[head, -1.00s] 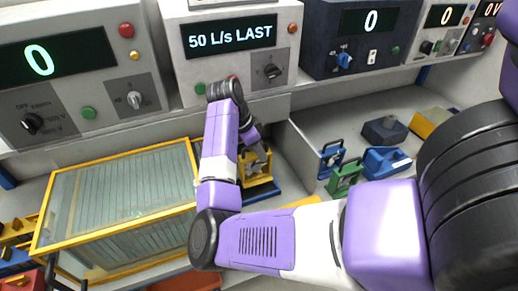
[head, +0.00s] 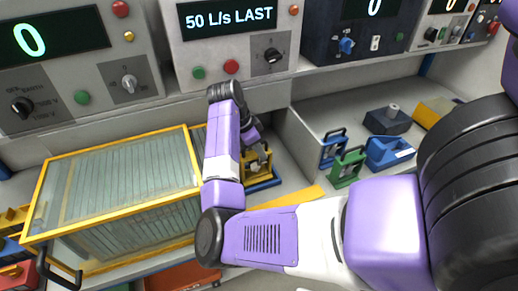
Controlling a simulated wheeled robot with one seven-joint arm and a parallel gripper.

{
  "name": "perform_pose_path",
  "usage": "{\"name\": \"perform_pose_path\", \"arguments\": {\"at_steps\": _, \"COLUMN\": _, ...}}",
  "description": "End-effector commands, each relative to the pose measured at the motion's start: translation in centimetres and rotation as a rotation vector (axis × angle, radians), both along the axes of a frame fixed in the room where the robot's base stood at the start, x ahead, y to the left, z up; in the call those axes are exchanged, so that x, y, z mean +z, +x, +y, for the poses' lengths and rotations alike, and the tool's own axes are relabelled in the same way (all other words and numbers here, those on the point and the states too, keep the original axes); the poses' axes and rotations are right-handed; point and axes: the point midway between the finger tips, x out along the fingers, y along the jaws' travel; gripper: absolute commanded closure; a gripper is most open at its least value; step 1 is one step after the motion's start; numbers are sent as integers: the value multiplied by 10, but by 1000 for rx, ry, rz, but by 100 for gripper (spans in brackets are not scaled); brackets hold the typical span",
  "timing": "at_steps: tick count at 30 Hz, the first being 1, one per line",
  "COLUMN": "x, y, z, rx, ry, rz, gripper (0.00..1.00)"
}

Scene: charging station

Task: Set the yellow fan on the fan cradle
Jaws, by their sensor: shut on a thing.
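The yellow fan (head: 259,168) is in my gripper (head: 259,152), just right of the glass-topped yellow-framed box. My gripper points down and is shut on the top of the fan; its fingertips are small and partly hidden by my arm. A blue base (head: 266,184) shows under and in front of the fan. It may be the fan cradle, but I cannot be sure. I cannot tell whether the fan touches it or hangs just above it.
The yellow-framed box (head: 42,205) fills the left. A grey bay at right holds a green block (head: 346,168), blue blocks (head: 388,153) and a dark box (head: 387,121). Instrument panels (head: 270,85) with knobs stand along the back. A yellow strip (head: 292,199) lies in front.

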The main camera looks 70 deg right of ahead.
Motion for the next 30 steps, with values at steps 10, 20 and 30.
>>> {"name": "perform_pose_path", "arguments": {"at_steps": 10, "x": 1, "y": 0, "z": 0, "rx": 0, "ry": 0, "rz": 0, "gripper": 42}}
{"name": "perform_pose_path", "arguments": {"at_steps": 20, "x": 13, "y": 5, "z": 3, "rx": 0, "ry": -2, "rz": -2, "gripper": 42}}
{"name": "perform_pose_path", "arguments": {"at_steps": 30, "x": 61, "y": 19, "z": 16, "rx": 0, "ry": -1, "rz": -2, "gripper": 42}}
